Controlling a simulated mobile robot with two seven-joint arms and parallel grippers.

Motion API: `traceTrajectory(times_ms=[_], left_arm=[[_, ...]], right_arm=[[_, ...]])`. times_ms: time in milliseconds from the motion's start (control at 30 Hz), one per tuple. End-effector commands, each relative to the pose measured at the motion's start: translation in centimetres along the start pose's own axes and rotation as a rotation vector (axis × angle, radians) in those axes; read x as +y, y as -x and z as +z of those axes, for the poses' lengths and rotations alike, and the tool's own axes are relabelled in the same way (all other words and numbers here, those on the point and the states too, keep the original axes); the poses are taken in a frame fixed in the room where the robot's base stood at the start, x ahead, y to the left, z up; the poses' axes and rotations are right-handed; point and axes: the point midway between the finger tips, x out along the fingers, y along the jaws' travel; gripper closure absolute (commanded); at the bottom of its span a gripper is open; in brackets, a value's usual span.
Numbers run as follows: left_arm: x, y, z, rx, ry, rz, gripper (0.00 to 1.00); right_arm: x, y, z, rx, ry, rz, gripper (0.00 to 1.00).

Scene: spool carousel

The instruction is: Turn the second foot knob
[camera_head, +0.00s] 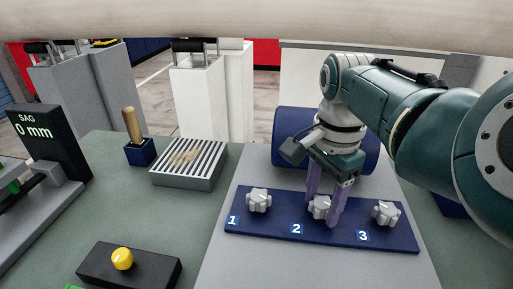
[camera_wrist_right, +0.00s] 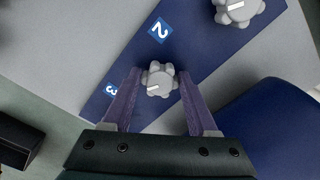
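A dark blue panel (camera_head: 270,229) carries three grey lobed knobs with labels 1, 2 and 3. The second knob (camera_head: 320,207) is the middle one, and it also shows in the right wrist view (camera_wrist_right: 158,80). My right gripper (camera_head: 324,207) points down over it, with its purple fingers on either side of the knob. In the wrist view the fingers (camera_wrist_right: 160,76) look open around it, with slim gaps; contact is not clear. The first knob (camera_head: 258,200) and third knob (camera_head: 386,213) stand clear on both sides. My left gripper is not in view.
A dark blue cylinder (camera_head: 291,135) lies just behind the panel. To the left are a slatted grey tray (camera_head: 184,176), a wooden-handled tool (camera_head: 132,124) in a blue block, a black box with a yellow knob (camera_head: 122,259), and a display reading SAG 0 mm (camera_head: 45,140).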

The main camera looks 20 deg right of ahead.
Motion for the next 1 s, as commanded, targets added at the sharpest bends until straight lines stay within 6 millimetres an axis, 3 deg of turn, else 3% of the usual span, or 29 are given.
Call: traceTrajectory(times_ms=[67,500,1000], left_arm=[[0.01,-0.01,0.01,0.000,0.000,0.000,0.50],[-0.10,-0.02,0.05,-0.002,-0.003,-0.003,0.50],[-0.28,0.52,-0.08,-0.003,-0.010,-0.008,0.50]], right_arm=[[0.00,0.01,0.00,0.000,0.000,0.000,0.51],[0.02,0.02,0.01,0.000,0.000,0.001,1.00],[0.07,0.16,0.00,-0.001,0.068,0.003,1.00]])
